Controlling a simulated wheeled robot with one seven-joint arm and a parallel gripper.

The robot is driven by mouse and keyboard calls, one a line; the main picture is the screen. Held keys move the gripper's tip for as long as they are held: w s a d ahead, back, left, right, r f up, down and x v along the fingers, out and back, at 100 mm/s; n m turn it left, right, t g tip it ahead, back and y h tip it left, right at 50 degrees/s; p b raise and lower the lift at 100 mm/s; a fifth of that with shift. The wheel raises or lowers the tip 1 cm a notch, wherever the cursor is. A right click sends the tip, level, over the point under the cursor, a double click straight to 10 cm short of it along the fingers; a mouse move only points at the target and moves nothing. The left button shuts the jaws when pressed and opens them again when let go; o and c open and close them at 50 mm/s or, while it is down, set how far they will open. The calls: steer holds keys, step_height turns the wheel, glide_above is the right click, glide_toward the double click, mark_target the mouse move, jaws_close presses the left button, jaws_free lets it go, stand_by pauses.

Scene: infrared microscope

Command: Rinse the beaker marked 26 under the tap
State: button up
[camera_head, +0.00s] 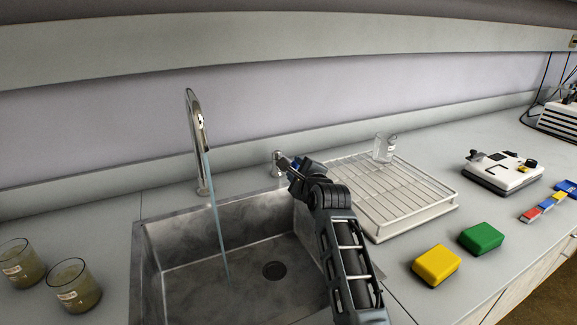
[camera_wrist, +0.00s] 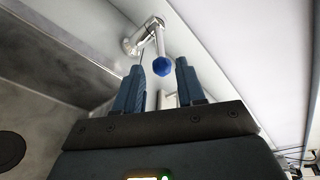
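The tap (camera_head: 195,125) stands behind the sink, and a stream of water (camera_head: 215,210) runs from it into the basin. Its lever handle (camera_head: 278,160) stands to the right. My gripper (camera_head: 291,165) is at this handle; in the wrist view my gripper's fingers (camera_wrist: 159,72) are apart, with the handle's blue knob (camera_wrist: 163,66) showing between their tips, not clasped. Two beakers with murky brown liquid stand left of the sink, a left beaker (camera_head: 20,264) and a right beaker (camera_head: 75,286). The label numbers are too small to read.
The steel sink (camera_head: 155,262) has a drain (camera_head: 274,271). A white wire rack (camera_head: 400,195) stands right of it. Yellow (camera_head: 436,264) and green (camera_head: 482,238) blocks, a white device (camera_head: 500,172) and small coloured boxes (camera_head: 543,206) lie farther right. A shelf overhangs the counter.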

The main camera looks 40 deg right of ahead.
steer(key=shift+b+x, duration=0.4)
steer(key=shift+x, duration=3.2)
steer(key=shift+c, duration=0.2)
jaws_close()
